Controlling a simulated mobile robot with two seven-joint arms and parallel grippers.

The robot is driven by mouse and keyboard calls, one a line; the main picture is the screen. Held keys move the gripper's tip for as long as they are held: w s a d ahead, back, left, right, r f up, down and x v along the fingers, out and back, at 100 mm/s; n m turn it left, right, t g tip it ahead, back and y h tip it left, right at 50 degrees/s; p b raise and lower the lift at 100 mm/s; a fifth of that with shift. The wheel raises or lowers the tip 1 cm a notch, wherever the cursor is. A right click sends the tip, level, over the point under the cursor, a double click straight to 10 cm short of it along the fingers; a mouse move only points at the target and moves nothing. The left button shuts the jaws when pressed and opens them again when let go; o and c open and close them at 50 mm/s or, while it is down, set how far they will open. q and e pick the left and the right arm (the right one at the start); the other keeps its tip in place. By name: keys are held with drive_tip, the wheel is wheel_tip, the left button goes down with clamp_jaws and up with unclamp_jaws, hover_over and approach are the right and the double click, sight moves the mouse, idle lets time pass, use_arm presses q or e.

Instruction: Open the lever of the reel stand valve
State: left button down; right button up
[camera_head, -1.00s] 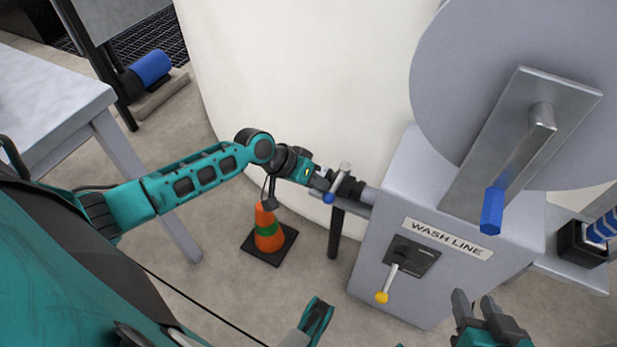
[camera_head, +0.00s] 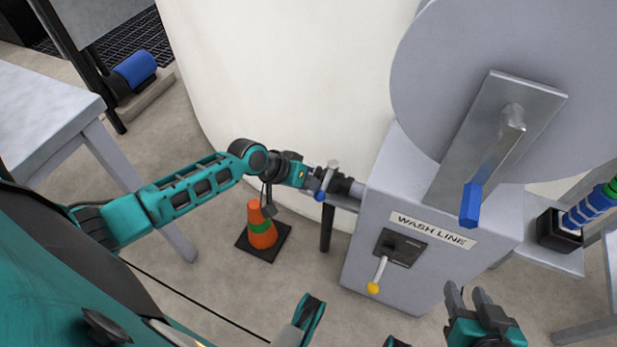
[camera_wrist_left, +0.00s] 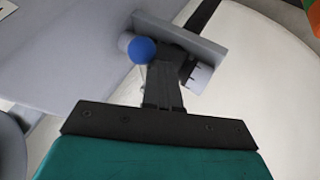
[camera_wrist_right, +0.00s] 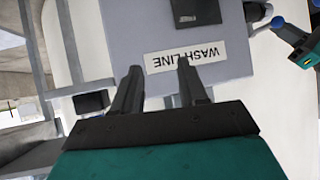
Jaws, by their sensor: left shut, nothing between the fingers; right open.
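The grey reel stand (camera_head: 400,285) carries a "WASH LINE" label. A short pipe with a silver valve lever (camera_head: 332,167) joins its left side; the lever's blue ball (camera_head: 320,196) also shows in the left wrist view (camera_wrist_left: 142,50). My left gripper (camera_head: 322,181) is shut and empty at this valve, its fingertips close beside the ball; I cannot tell whether they touch. A dark panel on the stand's front holds a second, yellow-tipped lever (camera_head: 378,273), hanging down. My right gripper (camera_head: 467,293) is open and empty in front of the stand, with the label beyond its fingers in the right wrist view.
A large reel disc with a blue-handled crank (camera_head: 470,204) rises above the stand. A big white tank (camera_head: 290,80) stands behind. An orange cone (camera_head: 261,228) is on the floor below my left arm. A grey table (camera_head: 45,110) is at left.

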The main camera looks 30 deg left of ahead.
sight(325, 189)
use_arm(q)
drive_tip(key=shift+s+d+r+n+t+y+p, duration=0.15)
drive_tip(key=shift+d+n+y+p, duration=0.35)
drive_tip(key=shift+p, duration=0.9)
drive_tip(key=shift+w+d+r+n+t+y+p, duration=0.2)
drive_tip(key=shift+d+n+p, duration=0.5)
drive_tip(key=shift+p, duration=0.7)
drive_tip(key=shift+s+d+n+t+y+p, duration=0.15)
drive_tip(key=shift+d+n+t+y+p, duration=0.3)
drive_tip(key=shift+p, duration=0.95)
drive_tip(key=shift+d+f, duration=0.1)
drive_tip(key=shift+d, duration=0.25)
drive_tip(key=shift+w+d+f+p, duration=0.1)
drive_tip(key=shift+w+d+p, duration=0.3)
drive_tip(key=shift+d, duration=0.35)
drive_tip(key=shift+w+d+f+p, duration=0.15)
drive_tip(key=shift+w+d, duration=0.3)
drive_tip(key=shift+d, duration=0.25)
drive_tip(key=shift+w+d+p, duration=0.3)
drive_tip(key=shift+w+d, duration=0.15)
drive_tip(key=shift+d, duration=0.3)
